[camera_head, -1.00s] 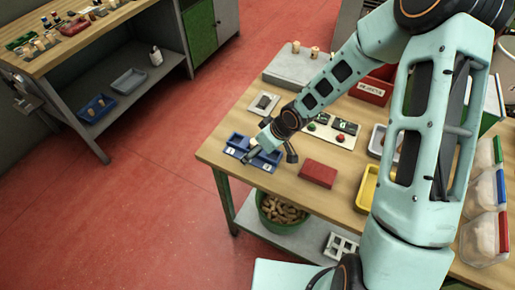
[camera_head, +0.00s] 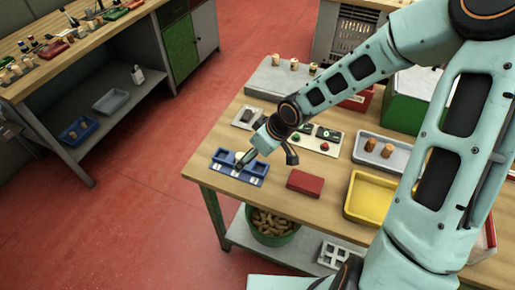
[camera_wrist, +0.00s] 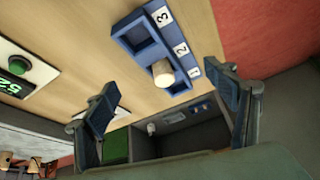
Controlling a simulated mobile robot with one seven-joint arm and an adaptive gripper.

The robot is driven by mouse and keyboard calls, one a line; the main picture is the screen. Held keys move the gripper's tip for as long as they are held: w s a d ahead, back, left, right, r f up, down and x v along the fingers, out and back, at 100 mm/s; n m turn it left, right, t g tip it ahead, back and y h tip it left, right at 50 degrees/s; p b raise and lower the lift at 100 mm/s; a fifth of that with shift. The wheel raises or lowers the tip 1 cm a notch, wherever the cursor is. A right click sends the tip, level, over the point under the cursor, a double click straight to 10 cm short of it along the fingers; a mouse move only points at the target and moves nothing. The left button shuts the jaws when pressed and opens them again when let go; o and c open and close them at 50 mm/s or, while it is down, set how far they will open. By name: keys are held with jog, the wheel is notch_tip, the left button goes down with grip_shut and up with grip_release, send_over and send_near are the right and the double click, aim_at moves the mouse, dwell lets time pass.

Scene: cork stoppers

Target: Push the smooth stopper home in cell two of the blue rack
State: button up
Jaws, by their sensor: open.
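The blue rack (camera_head: 222,163) sits near the left front corner of the wooden bench. In the wrist view the rack (camera_wrist: 123,34) shows cells labelled 3, 2 and 1. A pale, light-topped stopper (camera_wrist: 163,72) stands in the cell beside label 2, and its upper part sticks out above the rack. I cannot tell how deep it sits. The cell beside label 3 looks empty. My gripper (camera_wrist: 170,104) is open, with its two fingers wide apart and nothing between them. In the head view my gripper (camera_head: 243,163) is over the rack and hides part of it.
A red block (camera_head: 305,183) lies right of the rack, with a yellow tray (camera_head: 351,207) farther right. A grey tray (camera_head: 362,160) holds stoppers. A panel with buttons (camera_head: 322,144) and a small grey plate (camera_head: 240,122) lie behind the rack.

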jog(key=shift+v, duration=2.15)
jog(key=shift+s, duration=0.1)
jog(key=shift+f, duration=0.1)
